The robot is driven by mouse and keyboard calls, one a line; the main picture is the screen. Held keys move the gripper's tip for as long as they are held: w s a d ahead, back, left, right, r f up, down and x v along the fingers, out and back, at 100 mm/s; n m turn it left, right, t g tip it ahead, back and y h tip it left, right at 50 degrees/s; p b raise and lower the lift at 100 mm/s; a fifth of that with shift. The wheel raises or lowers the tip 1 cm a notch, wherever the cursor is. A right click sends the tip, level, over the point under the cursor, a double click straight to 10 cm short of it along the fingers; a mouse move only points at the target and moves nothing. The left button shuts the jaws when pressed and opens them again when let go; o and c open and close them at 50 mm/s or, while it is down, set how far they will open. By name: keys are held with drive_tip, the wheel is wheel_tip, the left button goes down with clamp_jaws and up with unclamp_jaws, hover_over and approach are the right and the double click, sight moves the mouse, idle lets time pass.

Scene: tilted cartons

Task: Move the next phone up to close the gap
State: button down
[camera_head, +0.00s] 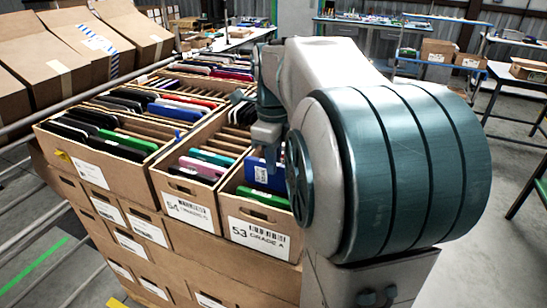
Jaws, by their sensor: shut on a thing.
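My gripper (267,150) points down over the right front carton, marked 53 (256,236), and is shut on a blue phone (262,176) with a white label. The blue phone stands in that carton behind a green phone (262,196) at the front. Whether the blue phone is lifted or still between dividers I cannot tell. My arm hides the right side and much of the back of this carton. Bare brown dividers (238,138) show in the row to the left, behind its phones.
Carton 54 (188,207), beside it on the left, holds teal (211,157), purple and blue phones. A further carton (97,150) to the left holds black, green and blue phones. Tilted empty-looking cartons (82,45) stand at upper left. Open floor (440,270) lies at right.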

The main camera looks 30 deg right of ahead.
drive_tip(key=shift+f+b, duration=1.7)
drive_tip(key=shift+f, duration=0.9)
drive_tip(key=shift+f, duration=0.25)
drive_tip(key=c, duration=1.3)
unclamp_jaws()
drive_tip(key=shift+c, duration=0.2)
wheel_tip(320, 180, up, 14)
drive_tip(key=shift+f+p, duration=0.1)
drive_tip(key=shift+p, duration=0.35)
wheel_tip(320, 180, up, 7)
drive_tip(key=p, duration=0.7)
hover_over(274, 188)
drive_tip(key=shift+w+d, duration=0.15)
drive_tip(key=shift+w, duration=0.2)
